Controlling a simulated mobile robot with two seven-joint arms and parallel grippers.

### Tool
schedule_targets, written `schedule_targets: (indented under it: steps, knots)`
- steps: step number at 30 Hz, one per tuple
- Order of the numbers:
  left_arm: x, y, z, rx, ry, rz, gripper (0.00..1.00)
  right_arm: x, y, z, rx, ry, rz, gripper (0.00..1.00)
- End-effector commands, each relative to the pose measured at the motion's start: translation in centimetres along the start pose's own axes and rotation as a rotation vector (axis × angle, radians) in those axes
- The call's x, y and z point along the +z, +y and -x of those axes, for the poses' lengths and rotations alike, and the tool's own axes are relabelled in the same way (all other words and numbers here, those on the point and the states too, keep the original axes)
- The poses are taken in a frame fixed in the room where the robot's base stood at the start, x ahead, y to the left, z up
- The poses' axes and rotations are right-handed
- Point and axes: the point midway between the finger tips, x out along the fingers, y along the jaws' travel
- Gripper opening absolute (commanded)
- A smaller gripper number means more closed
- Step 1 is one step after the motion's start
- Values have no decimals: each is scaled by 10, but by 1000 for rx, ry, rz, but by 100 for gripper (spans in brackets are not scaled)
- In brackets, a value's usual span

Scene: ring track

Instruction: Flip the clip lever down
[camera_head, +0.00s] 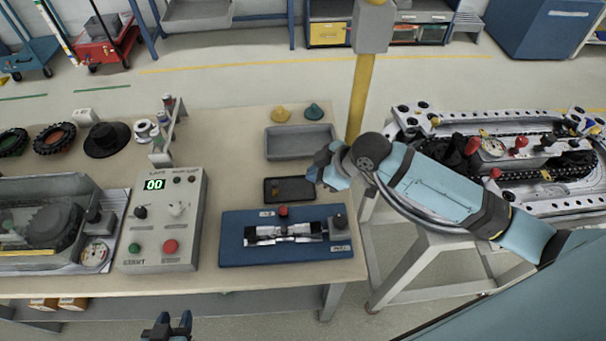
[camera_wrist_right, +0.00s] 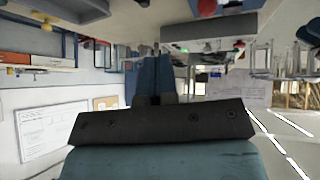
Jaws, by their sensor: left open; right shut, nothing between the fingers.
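A blue base plate (camera_head: 233,247) lies near the table's front edge in the head view. It carries a silver clip-like fixture (camera_head: 283,234), with a red knob (camera_head: 283,211) behind it and a grey block at its right end. I cannot tell which part is the clip lever or how it is tilted. My left gripper (camera_head: 167,325) is open and empty at the bottom edge, in front of the table. My right gripper (camera_head: 318,171) is above the table's right side, behind and right of the fixture, apart from it. Its fingers (camera_wrist_right: 153,75) are shut and empty in the right wrist view.
A control box (camera_head: 190,225) with a green display stands left of the plate, beside a clear-covered machine (camera_head: 50,210). A small dark tray (camera_head: 270,198) and a grey bin (camera_head: 272,153) lie behind the plate. A yellow post (camera_head: 359,95) and a ring track (camera_head: 545,205) stand right.

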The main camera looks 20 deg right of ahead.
Motion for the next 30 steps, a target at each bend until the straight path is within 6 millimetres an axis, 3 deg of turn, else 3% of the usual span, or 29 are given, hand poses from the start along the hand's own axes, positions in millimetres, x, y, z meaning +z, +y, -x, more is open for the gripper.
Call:
schedule_targets:
  steps: [3,9,30]
  knots:
    - [6,-2,-2,0,-8,-4,43,3,-4,21,1,1,2,0]
    - [9,-2,-2,1,-13,-5,43,4,-8,39,0,0,0,0]
    - [5,1,-2,5,-5,-3,43,5,-13,36,8,19,-26,0]
